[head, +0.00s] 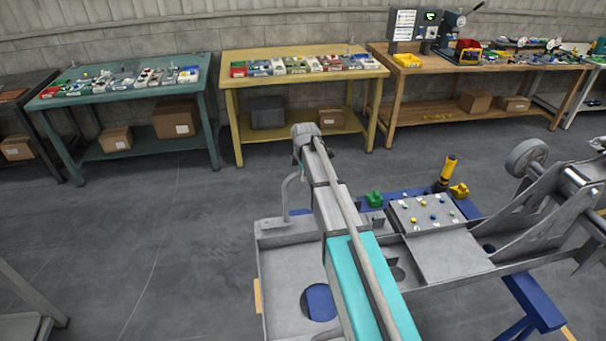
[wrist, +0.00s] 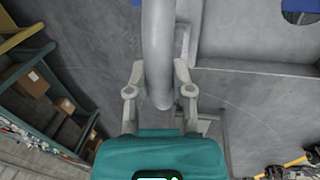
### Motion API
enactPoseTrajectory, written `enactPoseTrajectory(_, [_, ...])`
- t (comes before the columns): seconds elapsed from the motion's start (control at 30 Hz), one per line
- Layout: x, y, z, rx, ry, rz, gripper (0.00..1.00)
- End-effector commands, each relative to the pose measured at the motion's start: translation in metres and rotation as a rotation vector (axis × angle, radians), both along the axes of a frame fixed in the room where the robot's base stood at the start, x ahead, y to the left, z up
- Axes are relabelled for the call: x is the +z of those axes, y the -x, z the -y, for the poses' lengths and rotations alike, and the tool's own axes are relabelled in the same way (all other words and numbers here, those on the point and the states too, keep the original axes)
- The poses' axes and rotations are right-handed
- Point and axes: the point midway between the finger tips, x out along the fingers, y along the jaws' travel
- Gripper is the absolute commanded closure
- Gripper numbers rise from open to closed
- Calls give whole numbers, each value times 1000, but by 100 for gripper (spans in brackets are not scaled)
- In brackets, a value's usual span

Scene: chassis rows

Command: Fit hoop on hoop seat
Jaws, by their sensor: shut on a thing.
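A grey curved tube, the hoop (wrist: 158,45), runs between the two fingers of my gripper (wrist: 160,72) in the wrist view. The fingers are closed on its sides, and its rounded end sticks out toward the teal gripper body. In the head view the hoop (head: 286,196) shows as a thin bent grey tube left of my arm, over the left edge of the grey chassis (head: 275,262). My arm hides most of my gripper there. I cannot pick out the hoop seat, nor tell whether the hoop touches the chassis.
A wheel (head: 526,157) rises farther right. Teal (head: 125,92) and yellow (head: 300,80) benches stand behind.

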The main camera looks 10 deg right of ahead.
Motion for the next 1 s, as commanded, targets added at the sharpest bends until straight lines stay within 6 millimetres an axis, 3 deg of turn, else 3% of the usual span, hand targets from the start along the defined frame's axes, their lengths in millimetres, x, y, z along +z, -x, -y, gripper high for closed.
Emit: enactPoseTrajectory(1.0, [-9,0,-1,1,0,0,100])
